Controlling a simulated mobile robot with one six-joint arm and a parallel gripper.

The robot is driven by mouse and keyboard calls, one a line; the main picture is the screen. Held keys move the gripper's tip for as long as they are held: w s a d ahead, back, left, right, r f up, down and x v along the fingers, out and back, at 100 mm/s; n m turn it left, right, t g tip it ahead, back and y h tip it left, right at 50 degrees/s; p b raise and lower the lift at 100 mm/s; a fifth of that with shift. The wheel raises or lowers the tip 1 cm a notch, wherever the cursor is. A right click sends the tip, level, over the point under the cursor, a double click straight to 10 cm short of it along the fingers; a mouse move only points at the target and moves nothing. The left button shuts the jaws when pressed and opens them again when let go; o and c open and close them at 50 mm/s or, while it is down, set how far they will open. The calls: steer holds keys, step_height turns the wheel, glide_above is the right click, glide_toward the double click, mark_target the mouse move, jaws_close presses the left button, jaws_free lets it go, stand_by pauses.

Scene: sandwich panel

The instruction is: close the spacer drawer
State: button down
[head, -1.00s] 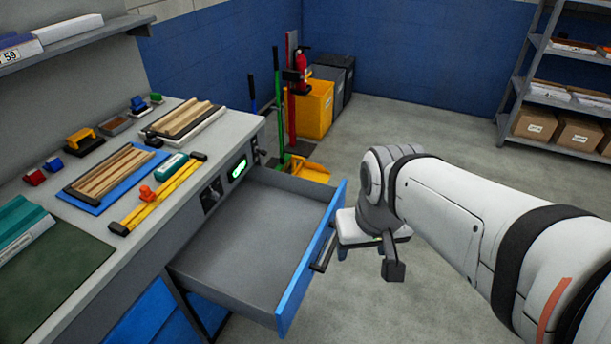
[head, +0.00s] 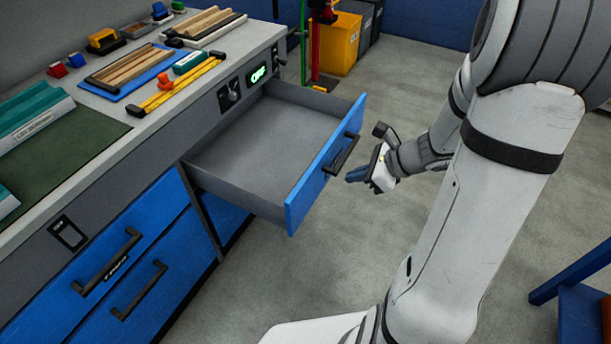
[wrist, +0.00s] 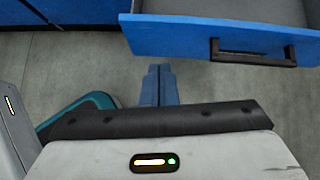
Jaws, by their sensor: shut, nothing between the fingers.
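The spacer drawer (head: 258,148) is pulled far out of the bench, and its grey inside looks empty. Its blue front (head: 325,168) carries a dark bar handle (head: 341,153). In the wrist view the blue front (wrist: 175,36) and the handle (wrist: 252,54) show at the upper right. My gripper (head: 358,174) is just to the right of the drawer front, near the handle and seemingly apart from it. In the wrist view its blue fingers (wrist: 158,85) are together with nothing between them, pointing toward the drawer.
The workbench top (head: 120,150) holds wooden strips, a yellow tool (head: 180,88) and small blocks. Closed blue drawers (head: 110,270) with dark handles are at the lower left. A blue stand (head: 580,290) is at the right edge.

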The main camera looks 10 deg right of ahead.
steer(key=d+f+m, duration=0.1)
steer(key=f+m, duration=0.1)
steer(key=b, duration=0.3)
glide_toward(308, 181)
step_height(308, 181, down, 4)
steer(key=a, duration=0.1)
steer(key=w+a, duration=0.1)
steer(key=a, duration=0.1)
steer(key=shift+w+t, duration=0.15)
steer(key=shift+t, duration=0.15)
steer(key=shift+w+a, duration=0.35)
steer(key=shift+a, duration=0.1)
